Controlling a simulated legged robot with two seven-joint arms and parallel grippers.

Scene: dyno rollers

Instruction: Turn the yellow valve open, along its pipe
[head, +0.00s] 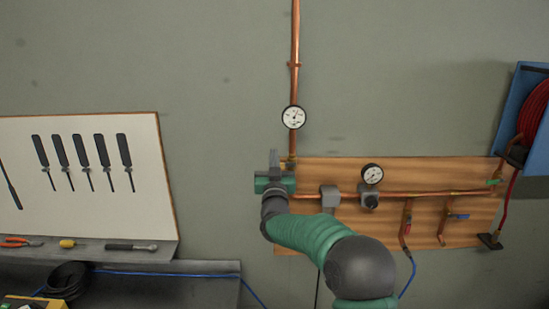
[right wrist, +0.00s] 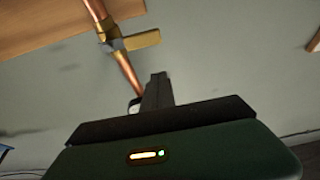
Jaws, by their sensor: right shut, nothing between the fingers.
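The yellow valve's handle (right wrist: 144,39) shows in the right wrist view on a brass body on a copper pipe (right wrist: 128,72). The handle points to the right, roughly across the pipe. In the head view, a small brass part (head: 291,161) shows just right of my right gripper, at the foot of the vertical copper pipe (head: 295,60); the handle cannot be made out there. My right gripper (head: 273,155) is shut and empty, in front of the board's upper left corner. In the wrist view, its fingers (right wrist: 158,80) appear below the handle, apart from it. My left gripper is not in view.
A wooden board (head: 430,172) carries a horizontal copper pipe, a gauge (head: 372,174), a red-handled valve (head: 407,224) and a blue-handled valve (head: 458,217). Another gauge (head: 293,117) sits on the vertical pipe. A blue hose reel (head: 510,105) hangs right; a tool panel (head: 90,150) stands left.

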